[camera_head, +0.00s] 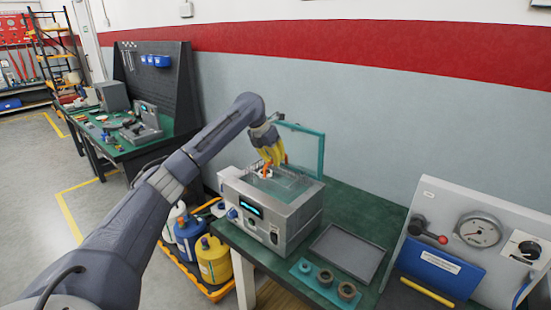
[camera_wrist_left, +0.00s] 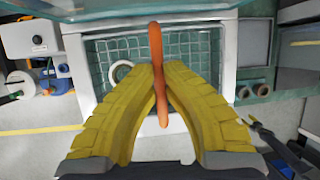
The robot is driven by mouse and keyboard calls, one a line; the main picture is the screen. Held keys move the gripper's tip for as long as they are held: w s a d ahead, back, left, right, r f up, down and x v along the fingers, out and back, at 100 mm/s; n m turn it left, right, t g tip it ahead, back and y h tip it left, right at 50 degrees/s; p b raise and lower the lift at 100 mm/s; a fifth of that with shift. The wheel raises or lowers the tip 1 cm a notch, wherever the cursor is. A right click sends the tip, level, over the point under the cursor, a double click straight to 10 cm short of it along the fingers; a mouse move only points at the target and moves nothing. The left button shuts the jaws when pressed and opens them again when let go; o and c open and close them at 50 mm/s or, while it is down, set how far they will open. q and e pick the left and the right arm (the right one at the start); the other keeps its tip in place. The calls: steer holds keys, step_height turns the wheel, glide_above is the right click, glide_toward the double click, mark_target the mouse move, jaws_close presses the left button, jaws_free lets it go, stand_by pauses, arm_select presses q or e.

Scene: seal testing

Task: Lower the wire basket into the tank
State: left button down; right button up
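The tank (camera_head: 275,228) is a grey box with a lit display on its front, at the edge of the green bench. Its clear teal lid (camera_head: 305,150) stands open behind. My left gripper (camera_head: 268,162), with yellow fingers, is above the tank opening. In the left wrist view, its fingertips (camera_wrist_left: 160,82) close from both sides on the basket's orange handle (camera_wrist_left: 156,45). The wire basket (camera_wrist_left: 197,52) shows as a grid below, within the tank's white rim, with a pale ring at its left. How deep the basket sits is unclear. My right gripper is not in view.
A grey tray (camera_head: 347,252) lies right of the tank, with several seal rings on a teal mat (camera_head: 318,287) in front. A gauge panel (camera_head: 470,240) stands further right. Bottles (camera_head: 213,258) stand in a yellow-edged tray at the tank's left, below bench height.

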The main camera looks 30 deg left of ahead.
arm_select(q)
steer(key=shift+f, duration=4.85)
steer(key=shift+f, duration=0.65)
steer(key=c, duration=1.5)
jaws_free()
steer(key=shift+r, duration=0.1)
steer(key=shift+r, duration=5.45)
